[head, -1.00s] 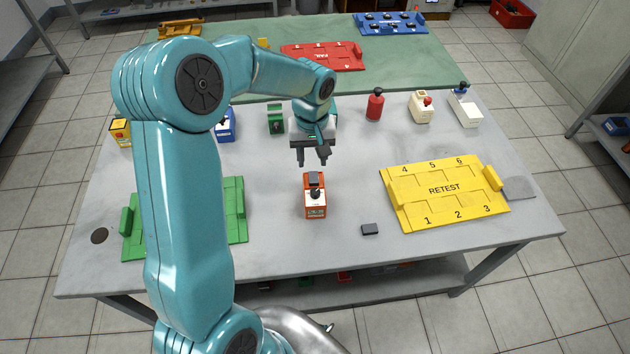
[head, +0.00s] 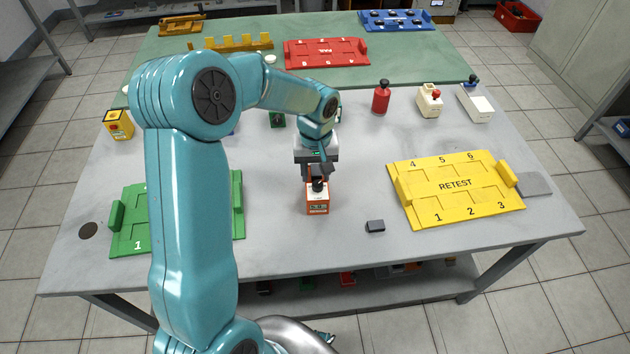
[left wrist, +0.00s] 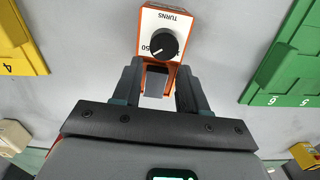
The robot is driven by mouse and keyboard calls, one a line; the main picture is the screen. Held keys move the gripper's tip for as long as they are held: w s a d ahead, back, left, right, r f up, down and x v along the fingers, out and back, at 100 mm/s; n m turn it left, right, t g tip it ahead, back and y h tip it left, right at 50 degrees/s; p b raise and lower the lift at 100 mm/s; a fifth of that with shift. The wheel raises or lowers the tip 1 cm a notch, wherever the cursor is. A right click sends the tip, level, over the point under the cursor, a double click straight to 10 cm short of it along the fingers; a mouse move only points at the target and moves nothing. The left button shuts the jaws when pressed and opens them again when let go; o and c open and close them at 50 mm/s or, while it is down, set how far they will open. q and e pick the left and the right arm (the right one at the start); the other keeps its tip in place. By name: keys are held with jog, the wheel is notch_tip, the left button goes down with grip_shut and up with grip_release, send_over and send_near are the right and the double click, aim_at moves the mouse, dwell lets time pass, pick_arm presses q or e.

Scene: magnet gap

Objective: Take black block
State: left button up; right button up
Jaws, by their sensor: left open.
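An orange-and-white device (head: 317,205) with a black knob stands mid-table; it also shows in the left wrist view (left wrist: 168,22). A dark block (left wrist: 157,82) sits at the device's end nearest my gripper, between my fingers in the left wrist view. My left gripper (head: 317,172) is open and low over that end, with one finger (left wrist: 133,78) on each side; I cannot tell whether they touch it. In the head view the gripper hides this block. Another small dark block (head: 375,226) lies loose on the table, right of the device. My right gripper is not in view.
A yellow RETEST tray (head: 455,187) lies at the right, a green tray (head: 130,222) at the left, partly behind my arm. A red bottle-like object (head: 381,98) and cream devices (head: 429,101) stand behind. The table front is mostly clear.

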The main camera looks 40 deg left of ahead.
pick_arm(q)
grip_shut()
jog(key=shift+r+p, duration=1.75)
jog(key=shift+r, duration=0.75)
